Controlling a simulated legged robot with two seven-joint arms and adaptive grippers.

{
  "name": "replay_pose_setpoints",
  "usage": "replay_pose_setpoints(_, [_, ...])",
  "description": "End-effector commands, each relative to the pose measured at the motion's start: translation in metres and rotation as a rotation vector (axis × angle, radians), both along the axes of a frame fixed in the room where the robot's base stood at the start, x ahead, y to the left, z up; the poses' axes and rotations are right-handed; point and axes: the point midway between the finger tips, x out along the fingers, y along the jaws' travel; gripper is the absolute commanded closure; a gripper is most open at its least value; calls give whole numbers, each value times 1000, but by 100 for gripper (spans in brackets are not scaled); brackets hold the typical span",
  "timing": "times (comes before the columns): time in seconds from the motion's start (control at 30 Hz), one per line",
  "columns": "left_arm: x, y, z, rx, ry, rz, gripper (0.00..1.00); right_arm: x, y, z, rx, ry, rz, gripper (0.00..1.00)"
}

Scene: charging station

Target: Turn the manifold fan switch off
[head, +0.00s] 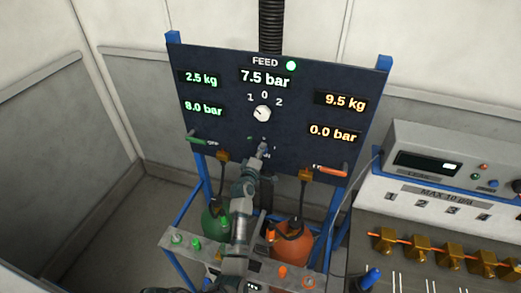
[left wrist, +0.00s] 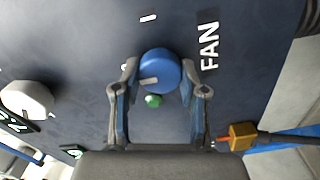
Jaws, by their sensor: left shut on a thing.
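The fan switch (left wrist: 160,72) is a round blue knob with a pale pointer mark, on the dark panel beside the white word FAN in the left wrist view. My left gripper (left wrist: 160,84) is shut on this knob, with one finger on each side of it. A small green light (left wrist: 153,101) shows between the fingers. In the head view my left gripper (head: 263,148) reaches up to the lower middle of the panel (head: 225,128) and hides most of the knob. My right gripper is not in view.
A white selector knob (head: 262,113) sits above the gripper. A green handle (head: 201,141) and an orange handle (head: 330,169) flank it. Green (head: 215,221) and orange (head: 292,243) bottles stand below. A bench with brass valves (head: 420,249) is at right.

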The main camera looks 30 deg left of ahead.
Motion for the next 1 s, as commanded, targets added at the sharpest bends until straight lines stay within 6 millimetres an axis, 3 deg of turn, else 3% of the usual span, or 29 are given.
replay_pose_setpoints(0.03, [0,-2,-7,-17,13,-6,93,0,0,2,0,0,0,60])
replay_pose_setpoints(0.63, [0,-2,-9,-54,5,-5,93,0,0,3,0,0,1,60])
replay_pose_setpoints(0.67, [0,-2,-9,-54,5,-5,53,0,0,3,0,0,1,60])
replay_pose_setpoints(0.73, [0,-2,-8,-52,4,-5,35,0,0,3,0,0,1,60])
replay_pose_setpoints(1.0, [-1,-1,-3,-49,-5,-1,33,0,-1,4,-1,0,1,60])
